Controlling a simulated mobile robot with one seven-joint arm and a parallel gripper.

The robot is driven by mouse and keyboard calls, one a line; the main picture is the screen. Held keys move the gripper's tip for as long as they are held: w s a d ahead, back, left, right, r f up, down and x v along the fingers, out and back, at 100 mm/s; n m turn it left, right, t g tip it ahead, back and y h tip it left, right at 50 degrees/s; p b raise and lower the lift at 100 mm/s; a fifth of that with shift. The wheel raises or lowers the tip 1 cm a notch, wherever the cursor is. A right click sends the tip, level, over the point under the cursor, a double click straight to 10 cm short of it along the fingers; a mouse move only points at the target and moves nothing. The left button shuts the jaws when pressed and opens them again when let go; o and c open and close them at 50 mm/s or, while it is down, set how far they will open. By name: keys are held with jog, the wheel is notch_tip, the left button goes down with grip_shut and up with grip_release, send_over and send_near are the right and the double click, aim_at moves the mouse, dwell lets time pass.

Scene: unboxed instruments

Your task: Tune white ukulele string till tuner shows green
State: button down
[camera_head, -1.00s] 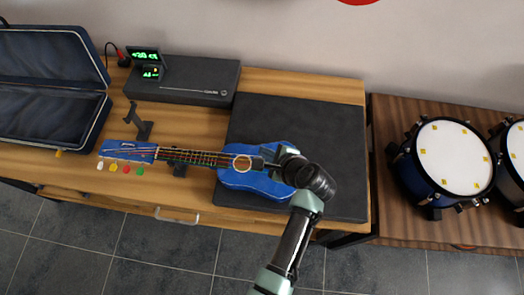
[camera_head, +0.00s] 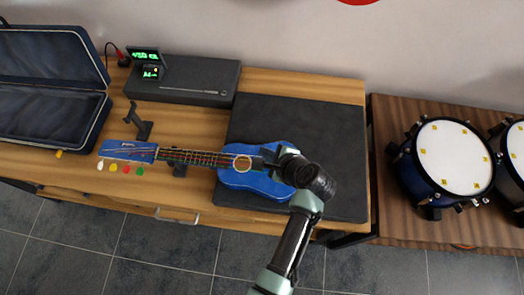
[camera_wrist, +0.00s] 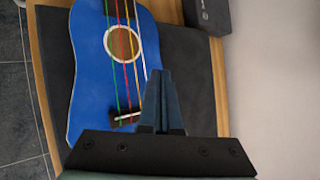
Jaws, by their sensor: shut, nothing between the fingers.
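The blue ukulele (camera_head: 250,181) lies with its body on a dark mat and its headstock (camera_head: 130,151) pointing left. Along the headstock's near edge are the white peg (camera_head: 100,166) and yellow, red and green pegs. The tuner (camera_head: 148,62) at the back left has a lit green display; its reading is too small to make out. In the wrist view the white string (camera_wrist: 136,50) is the rightmost of the strings running from the sound hole to the bridge. My gripper (camera_wrist: 160,75) is shut and empty, over the ukulele's body beside the bridge. Its tips are hidden in the head view.
A dark box (camera_head: 185,80) stands behind the ukulele. A black stand (camera_head: 142,122) is near the neck. An open blue case (camera_head: 50,115) lies at the left. Drums (camera_head: 450,157) stand on the right table. The dark mat (camera_head: 335,130) is bare behind the body.

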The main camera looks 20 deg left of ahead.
jog(key=shift+f, duration=0.15)
jog(key=shift+f, duration=0.3)
jog(key=shift+f+b, duration=0.3)
dwell(0.6)
jog(key=shift+r, duration=0.1)
jog(key=shift+r+p, duration=0.7)
jog(key=shift+p, duration=0.2)
notch_tip(320, 180, up, 5)
jog(key=p, duration=0.5)
dwell(0.3)
